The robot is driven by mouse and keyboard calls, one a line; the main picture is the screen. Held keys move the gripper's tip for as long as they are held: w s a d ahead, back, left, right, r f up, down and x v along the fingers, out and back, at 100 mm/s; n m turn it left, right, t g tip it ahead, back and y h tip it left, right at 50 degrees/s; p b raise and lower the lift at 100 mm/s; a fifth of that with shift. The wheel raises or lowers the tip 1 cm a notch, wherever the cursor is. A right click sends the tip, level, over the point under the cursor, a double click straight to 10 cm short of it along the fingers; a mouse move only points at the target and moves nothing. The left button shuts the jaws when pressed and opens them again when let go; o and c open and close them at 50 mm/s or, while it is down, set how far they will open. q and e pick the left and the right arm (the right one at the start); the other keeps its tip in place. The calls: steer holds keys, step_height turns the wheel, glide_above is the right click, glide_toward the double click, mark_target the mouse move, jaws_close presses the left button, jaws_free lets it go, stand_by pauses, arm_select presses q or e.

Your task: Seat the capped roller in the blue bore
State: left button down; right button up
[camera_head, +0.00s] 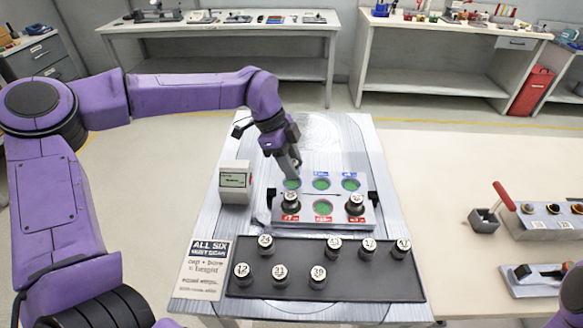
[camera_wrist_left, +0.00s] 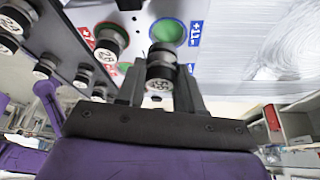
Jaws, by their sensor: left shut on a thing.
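My left gripper (camera_head: 294,168) is over the back left of the grey bore plate (camera_head: 335,190). In the left wrist view it (camera_wrist_left: 160,88) is shut on a dark capped roller (camera_wrist_left: 160,72) with a numbered white cap. The roller is beside the green-lined bore with a blue label (camera_wrist_left: 168,32), partly overlapping it in view; I cannot tell the gap. In the head view the gripper mostly hides it. That back-left bore (camera_head: 292,184) shows green. Two more blue-labelled bores (camera_head: 321,184) show green. My right gripper is out of view.
Capped rollers sit at the plate's front left (camera_head: 290,202) and front right (camera_head: 355,204); the front middle bore (camera_head: 323,207) is empty. A dark tray (camera_head: 345,285) holds several capped rollers. A small display box (camera_head: 235,182) stands left, a sign (camera_head: 207,270) in front.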

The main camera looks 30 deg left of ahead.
arm_select(q)
steer(key=f, duration=0.4)
steer(key=shift+w+a, duration=0.15)
steer(key=shift+w, duration=0.15)
steer(key=shift+r, duration=0.1)
steer(key=c, duration=0.7)
jaws_free()
steer(key=v, duration=1.2)
steer(key=shift+s+r+b, duration=0.1)
steer(key=shift+b, duration=0.2)
